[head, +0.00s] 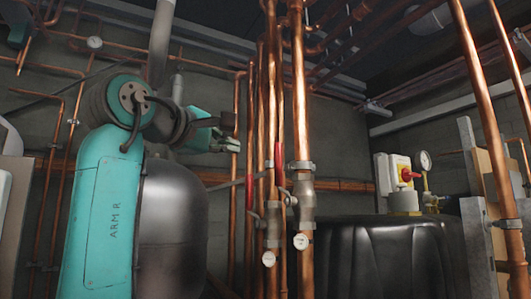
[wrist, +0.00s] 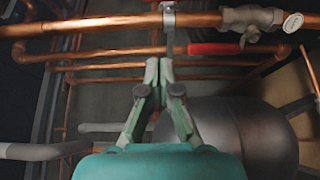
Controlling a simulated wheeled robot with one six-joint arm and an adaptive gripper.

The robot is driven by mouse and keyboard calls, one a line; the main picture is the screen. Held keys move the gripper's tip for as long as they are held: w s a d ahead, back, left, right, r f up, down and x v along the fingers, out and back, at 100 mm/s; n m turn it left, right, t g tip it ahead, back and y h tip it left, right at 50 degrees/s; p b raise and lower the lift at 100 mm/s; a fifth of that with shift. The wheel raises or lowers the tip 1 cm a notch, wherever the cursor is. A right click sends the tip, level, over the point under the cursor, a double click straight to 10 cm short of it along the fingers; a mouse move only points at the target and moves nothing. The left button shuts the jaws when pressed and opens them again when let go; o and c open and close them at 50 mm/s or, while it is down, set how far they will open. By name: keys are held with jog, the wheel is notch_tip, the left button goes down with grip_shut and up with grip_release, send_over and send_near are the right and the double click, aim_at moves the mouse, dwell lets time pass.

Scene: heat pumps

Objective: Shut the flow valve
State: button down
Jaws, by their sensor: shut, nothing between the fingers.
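Two lever valves sit on the vertical copper pipes right of my arm in the head view. The right valve (head: 304,186) has a red lever (head: 281,168) pointing up along its pipe. The left valve (head: 271,222) has a red lever (head: 250,192), also upright along its pipe. I cannot tell which is the flow valve. The wrist view shows one valve body (wrist: 252,20) and a red lever (wrist: 214,48) lying along the pipe. My gripper (head: 236,145) is left of both levers, apart from them. In the wrist view my gripper (wrist: 159,64) is shut and empty, its tips left of the lever.
A dark tank (head: 172,225) stands behind my arm. Many copper pipes crowd the space around my gripper.

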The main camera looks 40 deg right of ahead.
jog(key=shift+d, duration=0.1)
jog(key=s+d, duration=0.1)
jog(key=d, duration=0.8)
jog(key=shift+s, duration=0.25)
